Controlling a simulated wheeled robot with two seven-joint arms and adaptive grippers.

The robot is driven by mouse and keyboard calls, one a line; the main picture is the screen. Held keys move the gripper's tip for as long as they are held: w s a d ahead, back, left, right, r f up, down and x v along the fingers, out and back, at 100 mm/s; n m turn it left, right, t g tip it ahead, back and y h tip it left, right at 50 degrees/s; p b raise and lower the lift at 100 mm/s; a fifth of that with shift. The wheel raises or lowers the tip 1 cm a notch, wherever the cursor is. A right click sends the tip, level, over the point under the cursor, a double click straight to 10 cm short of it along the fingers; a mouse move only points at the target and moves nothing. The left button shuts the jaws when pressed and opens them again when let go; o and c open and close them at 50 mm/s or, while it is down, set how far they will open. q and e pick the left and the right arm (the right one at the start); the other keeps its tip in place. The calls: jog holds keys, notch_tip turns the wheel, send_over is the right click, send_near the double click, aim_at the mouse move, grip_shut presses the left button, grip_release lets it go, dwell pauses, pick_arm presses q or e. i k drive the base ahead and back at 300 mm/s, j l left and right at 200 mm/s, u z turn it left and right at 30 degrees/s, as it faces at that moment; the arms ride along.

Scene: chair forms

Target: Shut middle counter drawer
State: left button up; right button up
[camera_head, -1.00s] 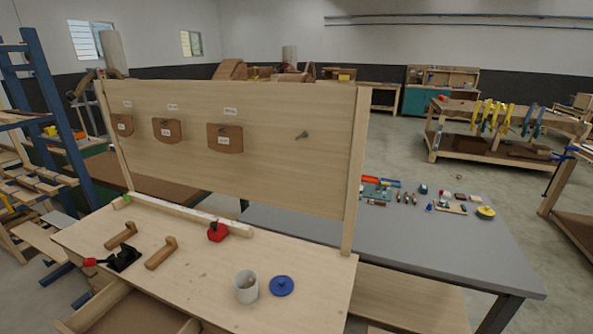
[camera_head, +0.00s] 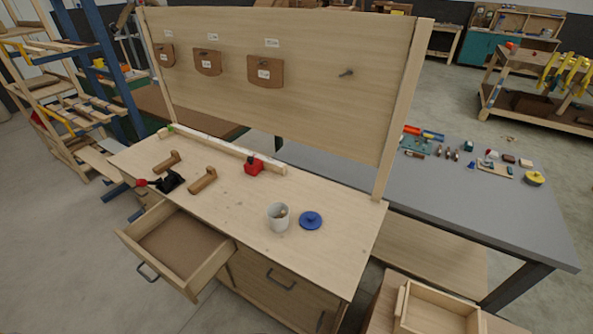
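The wooden counter (camera_head: 235,222) stands in front of me. A drawer (camera_head: 165,240) at the left of its front is pulled far out. Its inside looks empty, and its dark handle (camera_head: 147,272) is on the front board. To its right a wooden front (camera_head: 255,285) with a dark handle (camera_head: 281,281) sits flush with the counter. Another dark handle (camera_head: 320,321) shows farther right, partly cut off. Neither of my grippers is in view.
On the counter are a grey cup (camera_head: 278,217), a blue lid (camera_head: 311,220), a red tool (camera_head: 254,166) and wooden handles. A panel (camera_head: 320,75) rises behind. An open wooden box or drawer (camera_head: 440,305) is at the lower right. Floor at the left front is clear.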

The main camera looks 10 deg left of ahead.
aim_at(183, 250)
jog(key=u, duration=1.85)
